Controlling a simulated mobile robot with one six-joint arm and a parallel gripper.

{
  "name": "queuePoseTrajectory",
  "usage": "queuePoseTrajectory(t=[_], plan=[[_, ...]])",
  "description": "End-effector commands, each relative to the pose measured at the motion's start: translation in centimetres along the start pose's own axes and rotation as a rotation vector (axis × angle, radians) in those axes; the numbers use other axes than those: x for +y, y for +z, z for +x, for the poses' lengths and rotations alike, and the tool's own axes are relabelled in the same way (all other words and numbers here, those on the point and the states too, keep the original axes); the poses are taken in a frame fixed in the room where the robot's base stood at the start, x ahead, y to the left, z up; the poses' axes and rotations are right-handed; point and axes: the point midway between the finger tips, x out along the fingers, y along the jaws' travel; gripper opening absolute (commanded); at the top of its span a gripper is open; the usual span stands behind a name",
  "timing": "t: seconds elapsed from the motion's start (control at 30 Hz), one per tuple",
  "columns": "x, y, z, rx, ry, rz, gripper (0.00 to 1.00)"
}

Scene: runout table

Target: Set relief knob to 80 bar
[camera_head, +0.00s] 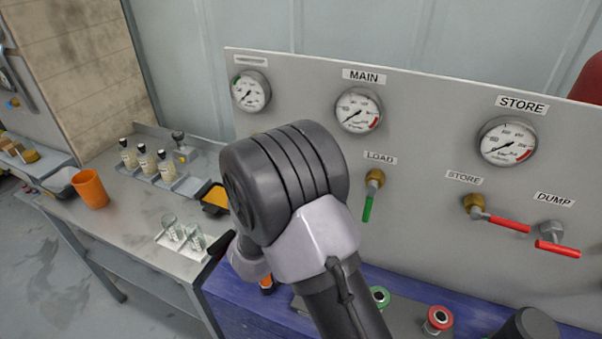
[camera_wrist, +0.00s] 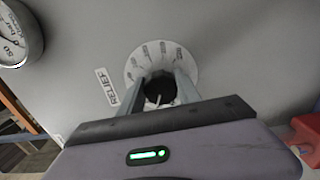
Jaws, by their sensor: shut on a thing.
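The relief knob (camera_wrist: 158,92) shows in the wrist view as a dark round knob with a pale pointer mark. It sits in front of a white round dial (camera_wrist: 146,55) with printed numbers too small to read. A RELIEF label (camera_wrist: 106,87) is beside it. My gripper (camera_wrist: 160,90) is shut on the knob, with one finger at each side. In the head view my arm hides the knob, its dial and the gripper. The setting of the knob cannot be read.
The grey panel (camera_head: 421,120) carries the MAIN gauge (camera_head: 358,110), the STORE gauge (camera_head: 507,141), a green LOAD lever (camera_head: 368,207) and red STORE (camera_head: 508,223) and DUMP (camera_head: 557,248) levers. Green and red buttons sit below. A steel table (camera_head: 130,215) with an orange cup (camera_head: 90,189) stands left.

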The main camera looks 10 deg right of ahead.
Motion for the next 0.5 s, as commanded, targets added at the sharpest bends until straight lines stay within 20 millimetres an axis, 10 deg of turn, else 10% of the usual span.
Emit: queuePoseTrajectory(t=[0.5], plan=[[0.04,0.01,-0.01,0.000,-0.001,-0.172,0.00]])
